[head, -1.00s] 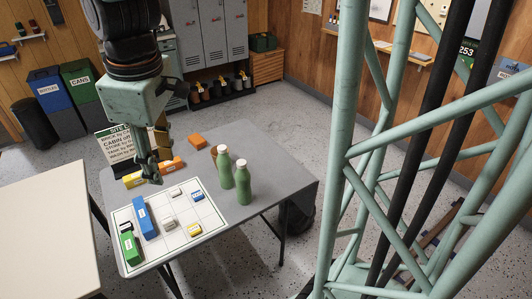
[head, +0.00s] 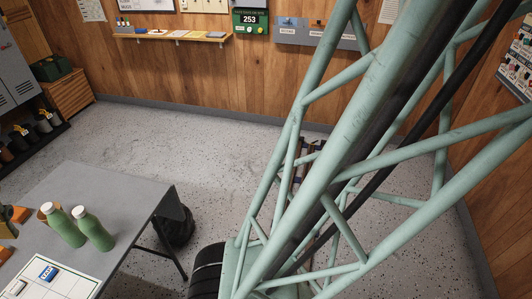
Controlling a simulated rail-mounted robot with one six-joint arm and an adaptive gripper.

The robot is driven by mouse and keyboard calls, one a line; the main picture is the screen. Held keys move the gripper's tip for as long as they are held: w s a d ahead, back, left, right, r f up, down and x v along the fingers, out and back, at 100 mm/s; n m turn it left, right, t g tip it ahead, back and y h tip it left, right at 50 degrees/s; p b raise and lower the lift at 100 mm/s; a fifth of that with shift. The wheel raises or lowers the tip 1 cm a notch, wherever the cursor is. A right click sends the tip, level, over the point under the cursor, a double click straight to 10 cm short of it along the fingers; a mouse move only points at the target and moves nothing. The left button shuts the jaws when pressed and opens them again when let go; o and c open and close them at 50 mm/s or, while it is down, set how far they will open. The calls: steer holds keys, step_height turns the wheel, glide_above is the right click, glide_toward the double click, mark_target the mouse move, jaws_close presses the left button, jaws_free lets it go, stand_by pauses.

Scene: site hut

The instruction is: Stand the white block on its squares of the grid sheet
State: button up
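Part of the grid sheet (head: 78,284) shows at the bottom left corner of the head view, on the grey table (head: 135,184). A small blue block (head: 48,272) with a white label lies on it. A small pale piece (head: 17,288) sits to its left, near the frame edge; I cannot tell whether it is the white block. The rest of the sheet is outside the frame. My gripper is not in view.
Two green bottles (head: 65,226) (head: 95,232) with pale caps stand just behind the sheet. An orange object (head: 20,214) lies at the left edge. My green lattice frame fills the right side. A dark round object (head: 177,222) is beside the table. Open floor lies behind.

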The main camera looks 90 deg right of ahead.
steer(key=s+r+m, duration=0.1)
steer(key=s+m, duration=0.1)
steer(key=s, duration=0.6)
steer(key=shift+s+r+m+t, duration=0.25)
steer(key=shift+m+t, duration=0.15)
